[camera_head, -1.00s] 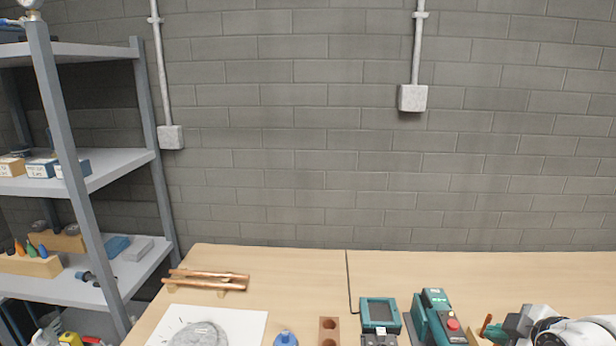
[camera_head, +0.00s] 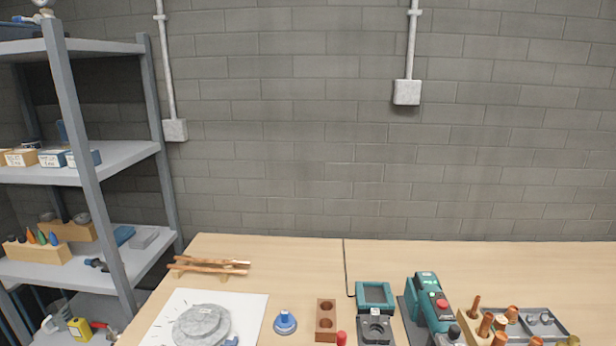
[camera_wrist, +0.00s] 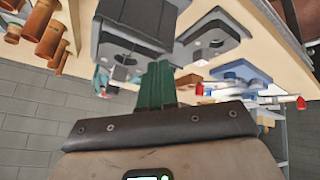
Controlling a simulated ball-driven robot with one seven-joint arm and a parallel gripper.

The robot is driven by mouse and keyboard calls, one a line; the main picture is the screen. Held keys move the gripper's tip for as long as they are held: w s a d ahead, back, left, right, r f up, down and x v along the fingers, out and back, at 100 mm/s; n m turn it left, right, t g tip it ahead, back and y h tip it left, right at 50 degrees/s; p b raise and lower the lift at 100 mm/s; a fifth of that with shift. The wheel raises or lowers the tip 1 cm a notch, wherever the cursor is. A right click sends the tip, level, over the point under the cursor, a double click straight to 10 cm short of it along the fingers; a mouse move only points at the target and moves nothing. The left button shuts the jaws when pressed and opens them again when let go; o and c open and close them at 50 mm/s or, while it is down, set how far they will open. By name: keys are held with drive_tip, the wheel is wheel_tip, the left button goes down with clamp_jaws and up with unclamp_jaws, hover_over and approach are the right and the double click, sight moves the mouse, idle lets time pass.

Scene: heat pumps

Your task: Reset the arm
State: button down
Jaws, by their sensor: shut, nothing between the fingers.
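My gripper (camera_wrist: 159,68) shows in the wrist view as two dark green fingers side by side, touching and shut with nothing between them. Its wide grey-brown body fills the lower part of that view. The view is tilted, with the wooden worktop across the top and right and grey brick wall at lower left. The fingers appear in front of the bench equipment; I cannot tell how far they are from it. My arm and gripper are not visible in the head view.
The wooden bench (camera_head: 300,262) holds copper pipes (camera_head: 210,266), a blue-topped piece (camera_head: 285,321), a drilled brown block (camera_head: 326,318), a teal-framed device (camera_head: 374,296), a green machine with a red button (camera_head: 428,300) and copper fittings (camera_head: 487,323). Metal shelving (camera_head: 90,160) stands left. The bench's back strip is clear.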

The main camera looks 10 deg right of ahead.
drive_tip(key=s+a+f+m+g, duration=0.3)
drive_tip(key=s+f, duration=0.4)
drive_tip(key=s, duration=0.3)
drive_tip(key=s+a+f+m+g+b, duration=0.1)
drive_tip(key=s+a+f+m+g, duration=0.2)
drive_tip(key=s+f, duration=0.5)
drive_tip(key=s+a, duration=0.1)
drive_tip(key=s, duration=0.2)
drive_tip(key=shift+s+a+f+h, duration=0.15)
drive_tip(key=shift+s+a+h, duration=0.05)
drive_tip(key=shift+a+h, duration=0.1)
idle(1.0)
